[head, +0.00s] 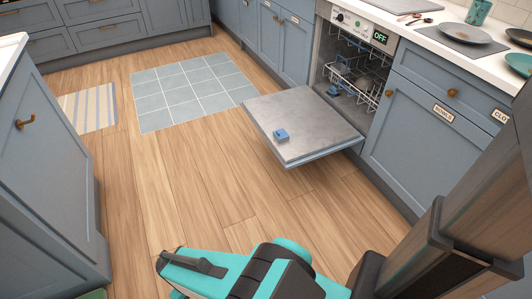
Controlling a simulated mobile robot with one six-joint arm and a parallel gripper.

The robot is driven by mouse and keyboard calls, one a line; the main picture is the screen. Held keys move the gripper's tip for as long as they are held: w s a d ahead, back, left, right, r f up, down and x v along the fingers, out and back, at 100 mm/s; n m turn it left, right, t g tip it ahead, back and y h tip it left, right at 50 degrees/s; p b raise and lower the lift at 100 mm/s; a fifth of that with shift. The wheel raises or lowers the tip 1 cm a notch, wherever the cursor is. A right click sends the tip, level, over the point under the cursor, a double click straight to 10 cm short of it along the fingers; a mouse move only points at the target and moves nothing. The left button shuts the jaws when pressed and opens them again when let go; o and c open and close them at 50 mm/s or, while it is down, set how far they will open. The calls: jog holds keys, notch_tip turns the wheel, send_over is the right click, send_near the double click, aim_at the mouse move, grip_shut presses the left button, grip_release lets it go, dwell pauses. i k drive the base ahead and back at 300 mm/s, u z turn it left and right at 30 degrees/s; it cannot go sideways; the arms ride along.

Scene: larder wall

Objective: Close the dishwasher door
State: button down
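The dishwasher (367,35) is built into the row of blue cabinets at the upper right, and its display reads OFF. Its door (310,112) is folded down open, lying about level above the floor, with its grey inner face up. A small blue piece (281,135) is on the door's inner face near its front-left edge. A wire rack (355,75) shows inside the dishwasher. My arm, teal and black, is at the bottom of the head view, apart from the door. I cannot make out gripper fingertips for certain.
Wooden floor (205,185) lies clear in front of and left of the door. A grey-blue tiled mat (190,90) and a striped mat (90,108) lie beyond. A blue cabinet (45,170) stands at left. The right counter holds a dark plate (464,32) and a teal cup (478,11).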

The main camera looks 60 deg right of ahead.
aim_at(315, 131)
jog(key=z, duration=0.1)
jog(key=i, duration=0.95)
jog(key=u, duration=0.05)
